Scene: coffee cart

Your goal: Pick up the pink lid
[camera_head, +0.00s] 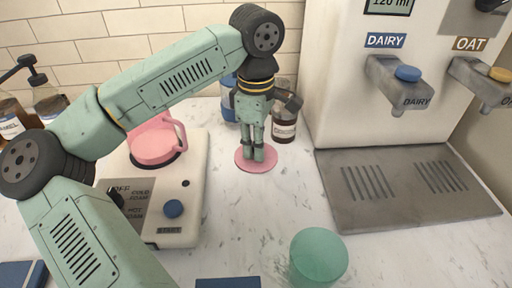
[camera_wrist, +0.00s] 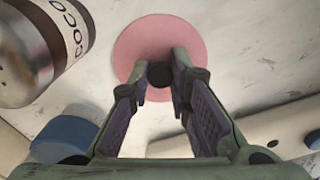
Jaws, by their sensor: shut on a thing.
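The pink lid (camera_head: 242,161) is a flat round disc on the white marble counter, in the middle of the head view. My gripper (camera_head: 257,155) points straight down over it, with its fingertips at the lid's centre. In the wrist view the lid (camera_wrist: 140,50) lies under my fingertips (camera_wrist: 162,78). The fingers are shut on a small dark knob (camera_wrist: 160,75) at the lid's centre. The lid looks flat on the counter or very close to it; I cannot tell if there is a gap.
A pink pitcher (camera_head: 153,143) sits on the white frother (camera_head: 192,187) at left. A brown bottle (camera_head: 284,125) stands close behind my gripper. The dairy dispenser (camera_head: 340,75) with its grey drip tray (camera_head: 400,210) is at right. A green cup (camera_head: 318,258) stands in front.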

